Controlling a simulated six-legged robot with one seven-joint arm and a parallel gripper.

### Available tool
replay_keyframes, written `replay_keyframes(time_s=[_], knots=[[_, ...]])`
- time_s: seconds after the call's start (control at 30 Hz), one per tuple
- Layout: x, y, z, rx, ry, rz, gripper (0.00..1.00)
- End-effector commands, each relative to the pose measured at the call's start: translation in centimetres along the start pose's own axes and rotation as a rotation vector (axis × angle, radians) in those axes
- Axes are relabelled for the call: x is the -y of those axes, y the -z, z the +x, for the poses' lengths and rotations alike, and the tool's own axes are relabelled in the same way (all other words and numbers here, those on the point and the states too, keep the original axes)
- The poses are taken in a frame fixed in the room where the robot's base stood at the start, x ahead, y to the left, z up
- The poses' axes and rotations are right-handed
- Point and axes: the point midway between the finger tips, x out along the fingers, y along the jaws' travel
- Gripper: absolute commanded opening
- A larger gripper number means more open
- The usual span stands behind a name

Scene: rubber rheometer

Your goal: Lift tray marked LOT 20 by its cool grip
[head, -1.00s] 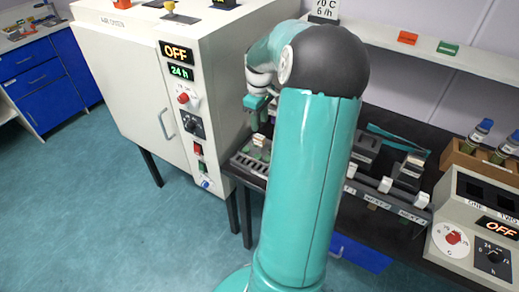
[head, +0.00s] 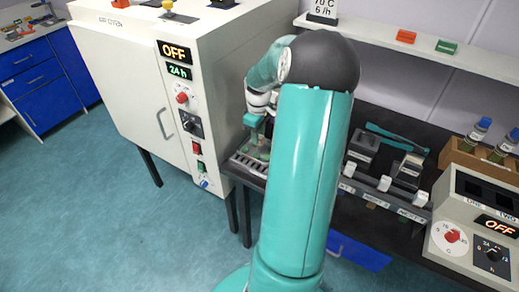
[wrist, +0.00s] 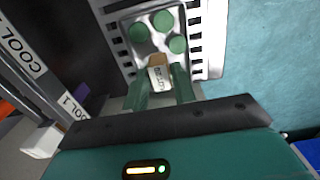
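In the wrist view a metal tray (wrist: 153,47) with green discs on it sits on a slotted rack. Its tan grip (wrist: 160,76) points toward me and bears a LOT label whose number I cannot read clearly. My gripper (wrist: 162,86) has its two green fingers apart, one on each side of the grip's near end. I cannot tell whether they touch it. In the head view my gripper (head: 254,122) is low over the rack beside the oven, and my arm hides part of that area.
The air oven (head: 130,80), showing OFF and 24 h, stands left of the rack (head: 246,167). COOL labels (wrist: 22,50) lie left of the tray in the wrist view. A control unit (head: 480,225) showing OFF and a wooden bottle holder (head: 480,163) are at the right.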

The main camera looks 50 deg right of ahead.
Motion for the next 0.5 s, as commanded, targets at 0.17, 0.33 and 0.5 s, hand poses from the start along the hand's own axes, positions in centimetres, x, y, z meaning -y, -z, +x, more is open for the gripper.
replay_keyframes(time_s=[0.17,0.33,0.5], knots=[[0.0,0.0,-0.1,0.000,-0.001,0.000,0.00],[0.0,0.0,-0.5,0.000,-0.002,0.000,0.00],[-0.1,0.0,-1.8,-0.001,-0.003,0.000,0.00]])
